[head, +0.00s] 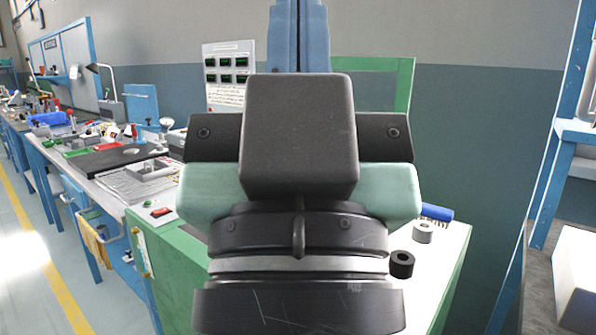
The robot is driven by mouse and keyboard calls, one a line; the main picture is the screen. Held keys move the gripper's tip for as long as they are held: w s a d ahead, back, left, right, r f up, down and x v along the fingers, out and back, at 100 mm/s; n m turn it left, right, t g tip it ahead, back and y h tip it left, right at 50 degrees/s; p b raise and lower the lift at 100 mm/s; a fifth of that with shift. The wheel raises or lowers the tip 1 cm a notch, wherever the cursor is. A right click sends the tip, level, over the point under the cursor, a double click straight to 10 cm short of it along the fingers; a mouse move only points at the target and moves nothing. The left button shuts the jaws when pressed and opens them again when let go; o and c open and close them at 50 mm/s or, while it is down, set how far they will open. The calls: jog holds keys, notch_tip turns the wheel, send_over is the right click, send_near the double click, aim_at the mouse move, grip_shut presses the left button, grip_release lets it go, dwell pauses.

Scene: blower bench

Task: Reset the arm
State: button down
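My gripper (300,150) fills the middle of the head view, seen from behind and close up. Its dark housing, bolted black crosspiece and the wrist's black and silver rings show. Its fingers are hidden, so I cannot tell whether they are open or shut, or whether they hold anything. My arm is raised in front of the green-sided bench (180,262) with a white top and hides much of that top.
A black ring (402,264), a grey ring (424,232) and a blue cylinder (437,212) are on the bench's right side. A blue column (298,40) stands behind my gripper. Cluttered workbenches (88,165) line the left; a blue shelf frame (550,180) is right. Left floor looks clear.

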notch_tip(320, 180, up, 29)
jog(key=p, duration=2.6)
jog(key=shift+f, duration=0.15)
